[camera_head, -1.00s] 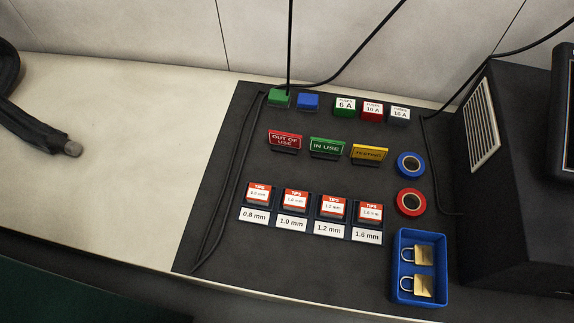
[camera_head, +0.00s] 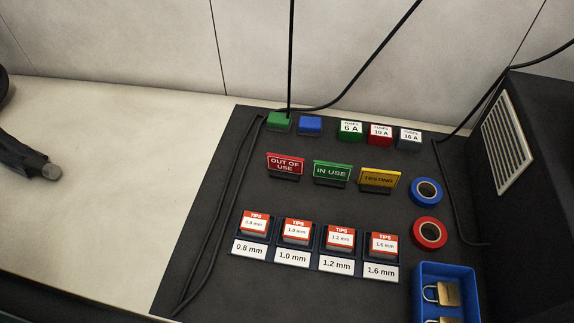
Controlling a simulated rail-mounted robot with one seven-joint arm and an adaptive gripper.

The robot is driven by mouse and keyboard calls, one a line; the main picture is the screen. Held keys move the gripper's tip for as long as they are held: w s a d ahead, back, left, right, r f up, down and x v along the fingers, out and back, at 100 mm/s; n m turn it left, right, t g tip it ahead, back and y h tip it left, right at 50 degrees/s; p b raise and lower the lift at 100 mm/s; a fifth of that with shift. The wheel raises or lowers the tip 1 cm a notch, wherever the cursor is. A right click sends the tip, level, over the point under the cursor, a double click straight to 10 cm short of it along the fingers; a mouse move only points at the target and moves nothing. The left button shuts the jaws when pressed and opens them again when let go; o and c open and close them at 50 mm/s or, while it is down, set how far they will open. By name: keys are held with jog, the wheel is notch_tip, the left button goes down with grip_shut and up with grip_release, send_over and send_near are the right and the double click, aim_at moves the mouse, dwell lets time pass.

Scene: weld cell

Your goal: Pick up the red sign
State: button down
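The red sign (camera_head: 286,164) reads "OUT OF USE" and stands on the dark mat (camera_head: 205,235), at the left end of a row of three signs. The green "IN USE" sign (camera_head: 332,172) stands just to its right, and the yellow "TESTING" sign (camera_head: 379,179) is further right. The red sign stands on a small dark base and nothing covers it.
Behind the signs are a green block (camera_head: 279,122), a blue block (camera_head: 310,125) and fuse boxes (camera_head: 350,131). Tips boxes (camera_head: 296,231) stand in front. Tape rolls (camera_head: 426,191) and a blue padlock tray (camera_head: 419,285) are right. A black cable (camera_head: 222,205) runs left of the sign.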

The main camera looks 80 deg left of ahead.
jog(key=c, duration=2.3)
grip_release()
jog(key=o, duration=0.3)
